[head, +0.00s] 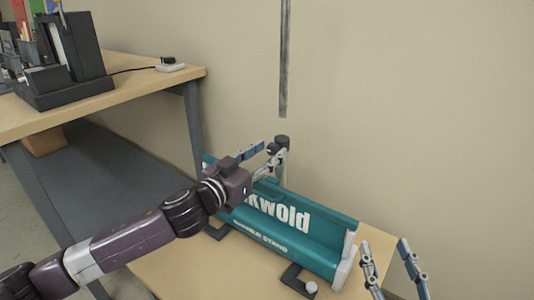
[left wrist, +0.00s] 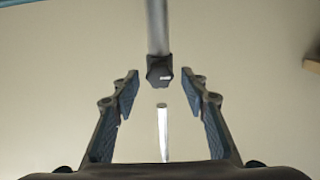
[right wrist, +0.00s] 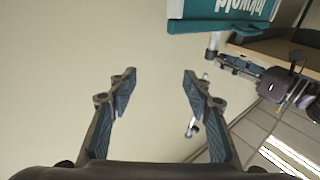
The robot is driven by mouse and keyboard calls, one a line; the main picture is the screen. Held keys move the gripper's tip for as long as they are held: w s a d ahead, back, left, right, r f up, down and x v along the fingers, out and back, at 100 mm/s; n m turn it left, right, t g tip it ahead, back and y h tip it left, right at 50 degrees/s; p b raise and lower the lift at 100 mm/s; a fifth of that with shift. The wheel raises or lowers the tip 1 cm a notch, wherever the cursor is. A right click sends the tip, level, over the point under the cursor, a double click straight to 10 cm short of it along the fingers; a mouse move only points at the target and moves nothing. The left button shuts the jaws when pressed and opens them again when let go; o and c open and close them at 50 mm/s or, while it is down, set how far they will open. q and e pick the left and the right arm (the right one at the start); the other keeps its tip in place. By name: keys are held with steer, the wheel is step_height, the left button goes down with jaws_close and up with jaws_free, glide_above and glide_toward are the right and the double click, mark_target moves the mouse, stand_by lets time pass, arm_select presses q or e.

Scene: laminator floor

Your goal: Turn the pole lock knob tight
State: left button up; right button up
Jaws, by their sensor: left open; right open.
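The pole lock knob (head: 282,141) is a dark collar on top of the short grey lower pole (head: 281,176), which rises behind the teal banner stand (head: 318,250). The upper pole (head: 284,70) is upright above it, with a visible gap between its lower end and the knob. My left gripper (head: 274,153) is open at the knob. In the left wrist view the knob (left wrist: 159,72) sits between the spread fingertips, with space on both sides. My right gripper (head: 383,243) is open and empty, to the right of the stand.
The stand rests on a light wooden table (head: 185,276) on dark feet. A beige wall is close behind. At the left is another table (head: 140,95) with a black machine (head: 62,75) and a small cabled device (head: 170,66). Free air surrounds my right gripper.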

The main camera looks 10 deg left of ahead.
arm_select(q)
steer(key=shift+c, duration=0.2)
jaws_close()
